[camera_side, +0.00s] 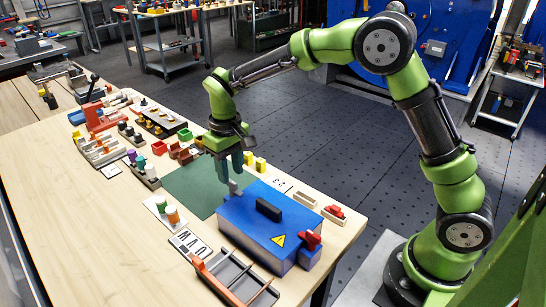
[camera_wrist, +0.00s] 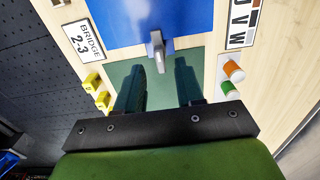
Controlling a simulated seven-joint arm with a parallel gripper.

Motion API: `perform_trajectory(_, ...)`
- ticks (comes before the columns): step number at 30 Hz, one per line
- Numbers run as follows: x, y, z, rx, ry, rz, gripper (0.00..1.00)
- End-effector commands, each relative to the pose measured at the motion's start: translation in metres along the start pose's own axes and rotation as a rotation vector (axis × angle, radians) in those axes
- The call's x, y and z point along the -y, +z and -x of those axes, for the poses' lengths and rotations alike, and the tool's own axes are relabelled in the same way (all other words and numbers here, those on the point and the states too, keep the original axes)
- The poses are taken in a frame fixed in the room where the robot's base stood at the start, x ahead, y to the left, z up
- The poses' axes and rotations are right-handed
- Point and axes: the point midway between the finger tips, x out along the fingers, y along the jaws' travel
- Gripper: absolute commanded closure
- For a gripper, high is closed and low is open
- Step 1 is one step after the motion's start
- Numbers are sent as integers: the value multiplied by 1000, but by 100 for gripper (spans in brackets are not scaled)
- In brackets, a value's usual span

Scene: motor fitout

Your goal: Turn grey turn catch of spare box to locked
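The spare box appears to be the blue box (camera_side: 262,228), with a black handle on its lid and a yellow warning triangle; its blue edge fills the top of the wrist view (camera_wrist: 130,20). The grey turn catch (camera_side: 234,187) is on the box side facing my gripper. In the wrist view the catch (camera_wrist: 157,52) points off the box edge towards me. My gripper (camera_side: 236,162) is above and beside the catch. Its two dark fingers (camera_wrist: 158,72) are apart, with the catch just ahead of the gap between them and nothing held.
A green mat (camera_side: 190,186) lies under my gripper. Orange and green cylinders (camera_wrist: 233,71) stand to the right in the wrist view, yellow blocks (camera_wrist: 97,90) to the left. A red part (camera_side: 310,240) sits at the box's near corner.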

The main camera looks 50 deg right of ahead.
Motion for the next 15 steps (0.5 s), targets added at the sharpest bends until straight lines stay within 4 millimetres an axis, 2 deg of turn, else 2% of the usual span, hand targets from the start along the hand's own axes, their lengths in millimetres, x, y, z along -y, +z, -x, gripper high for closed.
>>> perform_trajectory(1,0,-2,14,-8,-1,1,63)
perform_trajectory(9,0,-1,80,-6,-1,0,63)
perform_trajectory(15,0,-1,119,-4,-1,0,63)
